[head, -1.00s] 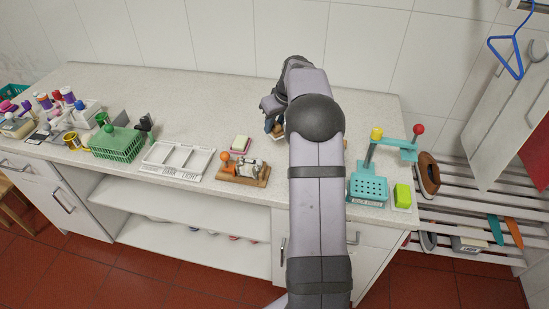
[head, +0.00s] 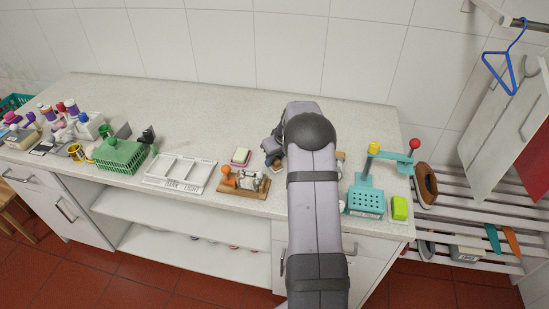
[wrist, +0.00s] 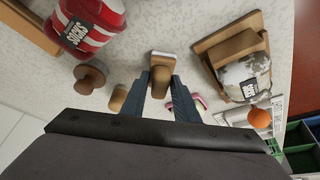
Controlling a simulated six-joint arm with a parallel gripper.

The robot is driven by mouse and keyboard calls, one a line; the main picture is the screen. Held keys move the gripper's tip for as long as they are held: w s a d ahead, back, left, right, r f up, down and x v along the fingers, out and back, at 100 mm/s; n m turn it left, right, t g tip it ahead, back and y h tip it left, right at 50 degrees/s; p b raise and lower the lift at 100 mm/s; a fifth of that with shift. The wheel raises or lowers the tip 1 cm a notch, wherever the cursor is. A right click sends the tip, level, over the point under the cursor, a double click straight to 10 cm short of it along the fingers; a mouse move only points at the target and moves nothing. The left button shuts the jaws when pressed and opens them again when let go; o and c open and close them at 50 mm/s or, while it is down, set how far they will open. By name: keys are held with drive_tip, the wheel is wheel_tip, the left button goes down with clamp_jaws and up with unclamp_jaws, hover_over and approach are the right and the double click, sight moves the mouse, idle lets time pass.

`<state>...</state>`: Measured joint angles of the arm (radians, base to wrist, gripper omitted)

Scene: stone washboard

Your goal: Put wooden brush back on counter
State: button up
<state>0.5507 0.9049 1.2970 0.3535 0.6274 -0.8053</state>
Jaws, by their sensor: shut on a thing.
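In the wrist view my gripper (wrist: 163,80) is shut on a wooden brush (wrist: 163,62), which shows as a brown block with a pale edge between the fingertips. The speckled pale counter (wrist: 140,20) lies beneath it. In the head view my gripper (head: 272,150) is over the counter (head: 230,112), right of a pink soap dish (head: 240,163), and my arm hides much of that area. I cannot tell whether the brush touches the counter.
A red striped bundle labelled SOCKS (wrist: 95,25) and a round wooden piece (wrist: 90,77) lie left in the wrist view. A wooden board with a cloth (wrist: 245,75) lies right. The counter's back is clear.

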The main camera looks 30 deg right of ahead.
drive_tip(key=shift+f, duration=0.35)
drive_tip(key=shift+f, duration=0.2)
drive_tip(key=o, duration=1.1)
drive_tip(key=shift+r, duration=0.1)
drive_tip(key=shift+r, duration=0.25)
drive_tip(key=shift+s+r, duration=0.15)
drive_tip(key=shift+r, duration=0.15)
drive_tip(key=b+v, duration=0.3)
drive_tip(key=v, duration=0.8)
drive_tip(key=shift+b, duration=0.35)
